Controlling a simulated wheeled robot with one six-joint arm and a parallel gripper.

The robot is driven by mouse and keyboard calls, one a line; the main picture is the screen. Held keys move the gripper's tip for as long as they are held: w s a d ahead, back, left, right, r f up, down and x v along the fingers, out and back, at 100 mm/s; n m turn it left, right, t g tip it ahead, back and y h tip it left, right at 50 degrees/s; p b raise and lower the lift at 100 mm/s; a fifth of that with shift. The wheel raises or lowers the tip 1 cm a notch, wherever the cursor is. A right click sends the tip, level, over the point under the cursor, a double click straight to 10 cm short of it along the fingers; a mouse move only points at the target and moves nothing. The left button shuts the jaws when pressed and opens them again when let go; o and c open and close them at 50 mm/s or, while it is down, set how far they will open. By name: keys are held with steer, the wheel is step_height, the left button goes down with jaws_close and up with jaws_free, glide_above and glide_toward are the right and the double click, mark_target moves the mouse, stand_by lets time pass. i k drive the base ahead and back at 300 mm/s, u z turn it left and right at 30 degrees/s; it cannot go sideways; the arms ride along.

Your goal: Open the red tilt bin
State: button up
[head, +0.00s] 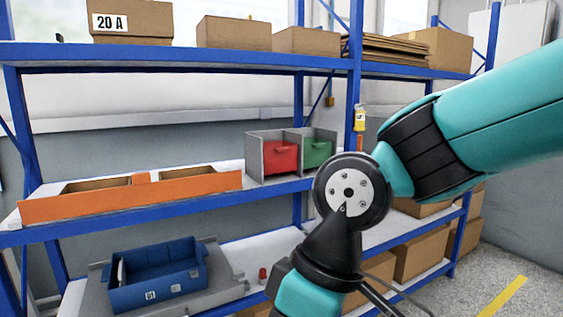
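The red tilt bin (282,157) sits in the left bay of a grey housing (256,160) on the middle shelf, left of my arm's elbow. Its front face looks roughly upright; I cannot tell whether it is tilted slightly. A green bin (317,152) fills the bay to its right. My teal and black arm crosses the right side of the head view and bends down to the bottom edge. My gripper is out of the picture, so its state and its place relative to the red bin are hidden.
An orange divided tray (130,195) lies left of the bins on the middle shelf (215,200). Below are a blue bin (155,283) on a grey base and a small red object (262,275). A blue rack post (355,90) stands right of the bins. Cardboard boxes (234,32) line the top shelf.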

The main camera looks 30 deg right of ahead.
mark_target(279, 156)
steer(key=z, duration=0.3)
steer(key=i, duration=0.9)
steer(key=z, duration=0.3)
